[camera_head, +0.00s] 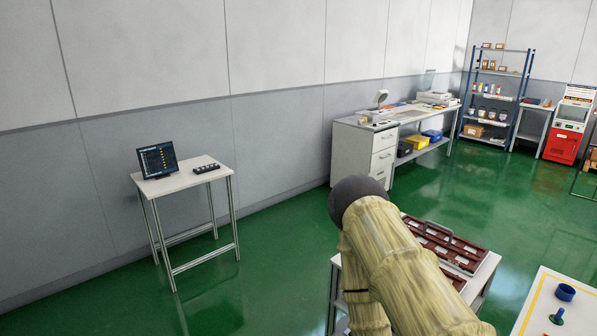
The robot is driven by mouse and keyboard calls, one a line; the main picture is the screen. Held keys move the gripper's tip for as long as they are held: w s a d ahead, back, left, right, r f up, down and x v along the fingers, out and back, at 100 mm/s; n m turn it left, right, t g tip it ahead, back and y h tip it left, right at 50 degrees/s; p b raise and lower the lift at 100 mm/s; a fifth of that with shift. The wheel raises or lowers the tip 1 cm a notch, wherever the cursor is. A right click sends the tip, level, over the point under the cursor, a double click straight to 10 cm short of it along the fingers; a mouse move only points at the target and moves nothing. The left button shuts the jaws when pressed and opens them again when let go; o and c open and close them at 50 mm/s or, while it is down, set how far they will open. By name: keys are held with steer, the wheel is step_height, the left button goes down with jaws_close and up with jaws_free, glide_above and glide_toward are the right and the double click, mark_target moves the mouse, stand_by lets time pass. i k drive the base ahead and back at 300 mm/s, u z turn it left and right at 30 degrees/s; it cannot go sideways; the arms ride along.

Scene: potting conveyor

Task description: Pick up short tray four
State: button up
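Dark red-brown trays (465,246) with pale labels lie on a white-topped table (487,268) at the lower right. Several compartments or short trays show there, with a dark handle standing up among them. I cannot tell which one is short tray four, as the labels are too small to read. My arm, in a beige cover, crosses in front of this table and hides its left and near parts. My gripper is out of view.
A white table with yellow edging (530,303) at lower right holds a blue cup (565,292). A small table (190,182) with a monitor (158,160) stands left. A workbench (365,140) and shelf rack (500,90) line the wall. Green floor is clear between.

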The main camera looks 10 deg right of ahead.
mark_target(465, 256)
steer(key=z, duration=0.7)
steer(key=i, duration=1.35)
steer(key=z, duration=0.6)
